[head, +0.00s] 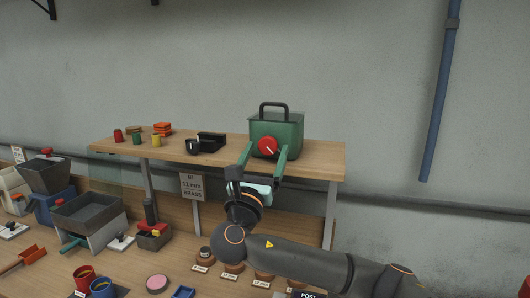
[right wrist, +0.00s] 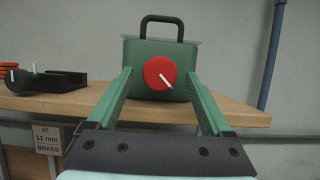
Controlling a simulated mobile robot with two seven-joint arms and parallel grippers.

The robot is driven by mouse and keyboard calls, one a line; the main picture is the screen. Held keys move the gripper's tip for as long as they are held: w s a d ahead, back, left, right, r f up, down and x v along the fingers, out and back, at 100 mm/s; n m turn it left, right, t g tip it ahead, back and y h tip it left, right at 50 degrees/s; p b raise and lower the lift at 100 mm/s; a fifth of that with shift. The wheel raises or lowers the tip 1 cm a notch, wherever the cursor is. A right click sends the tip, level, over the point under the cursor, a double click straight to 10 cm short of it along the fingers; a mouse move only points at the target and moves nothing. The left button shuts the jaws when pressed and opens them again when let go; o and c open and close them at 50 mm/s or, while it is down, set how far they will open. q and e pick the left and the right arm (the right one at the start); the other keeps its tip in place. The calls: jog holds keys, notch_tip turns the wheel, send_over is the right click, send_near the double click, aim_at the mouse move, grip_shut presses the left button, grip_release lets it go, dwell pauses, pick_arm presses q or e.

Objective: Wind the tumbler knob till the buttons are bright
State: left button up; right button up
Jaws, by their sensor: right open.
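The tumbler is a green box (head: 287,125) with a black handle on top, standing on the raised wooden shelf; it also shows in the right wrist view (right wrist: 140,50). Its round red knob (head: 268,147) with a white pointer mark faces me, and shows in the right wrist view (right wrist: 160,73) with the pointer slanting down to the right. My right gripper (head: 263,157) is open, its two green fingers either side of the knob and apart from it. In the right wrist view the gripper (right wrist: 161,88) frames the knob. No buttons can be made out for certain. My left gripper is not in view.
The wooden shelf (head: 318,155) also holds small coloured spools (head: 137,138), orange pieces (head: 162,128) and a black tray (head: 211,141). An "11 mm BRASS" sign (head: 193,187) hangs below. Hoppers and bins (head: 88,215) crowd the lower bench at left.

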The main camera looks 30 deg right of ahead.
jog(key=shift+f, duration=0.1)
grip_shut()
dwell(0.6)
